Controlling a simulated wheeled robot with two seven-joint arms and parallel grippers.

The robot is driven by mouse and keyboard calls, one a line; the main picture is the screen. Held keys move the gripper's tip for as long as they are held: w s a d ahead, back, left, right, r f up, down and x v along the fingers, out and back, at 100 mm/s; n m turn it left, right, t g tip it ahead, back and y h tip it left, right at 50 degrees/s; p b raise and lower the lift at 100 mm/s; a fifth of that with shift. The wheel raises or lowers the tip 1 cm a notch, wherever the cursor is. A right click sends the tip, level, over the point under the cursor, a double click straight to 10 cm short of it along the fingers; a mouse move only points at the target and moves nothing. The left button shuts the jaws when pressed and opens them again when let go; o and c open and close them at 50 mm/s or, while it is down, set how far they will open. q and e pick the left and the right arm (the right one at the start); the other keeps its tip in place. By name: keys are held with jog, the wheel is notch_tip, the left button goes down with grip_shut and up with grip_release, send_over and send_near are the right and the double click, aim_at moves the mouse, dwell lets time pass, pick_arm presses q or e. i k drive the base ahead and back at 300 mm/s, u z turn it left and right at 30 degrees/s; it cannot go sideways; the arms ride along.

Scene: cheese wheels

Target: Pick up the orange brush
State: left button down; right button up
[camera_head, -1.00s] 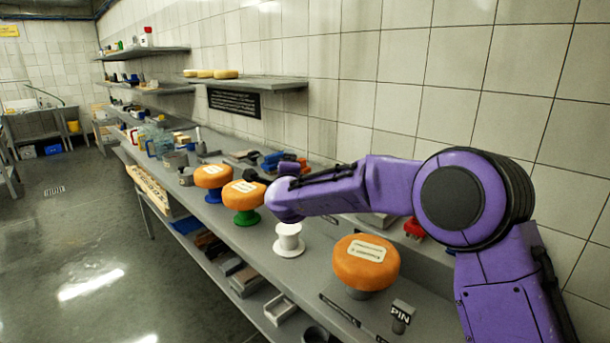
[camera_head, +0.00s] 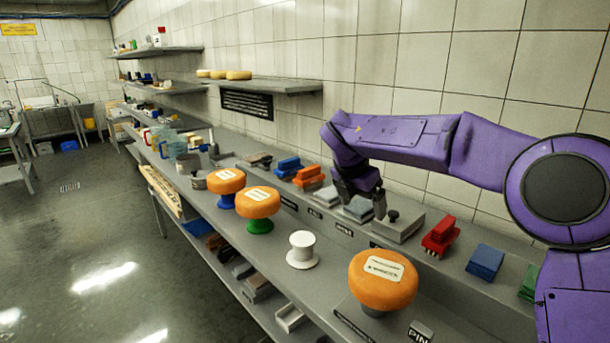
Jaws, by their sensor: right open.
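The orange brush (camera_head: 308,177) lies on the raised rear ledge of the counter, right of a blue brush (camera_head: 288,167). My right gripper (camera_head: 364,206) is open and points down over the ledge, to the right of the orange brush and apart from it. Its fingers are over or beside a grey block (camera_head: 357,211); I cannot tell whether they touch it. My left gripper is not in view.
Several orange cheese wheels, one here (camera_head: 383,281), stand on pedestals along the counter front, with an empty white pedestal (camera_head: 302,250) among them. A red brush (camera_head: 440,236) and blue block (camera_head: 485,262) lie right on the ledge. A wall shelf (camera_head: 270,87) hangs above.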

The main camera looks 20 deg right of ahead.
aim_at(310, 177)
jog(key=z, duration=0.05)
jog(key=i, duration=1.35)
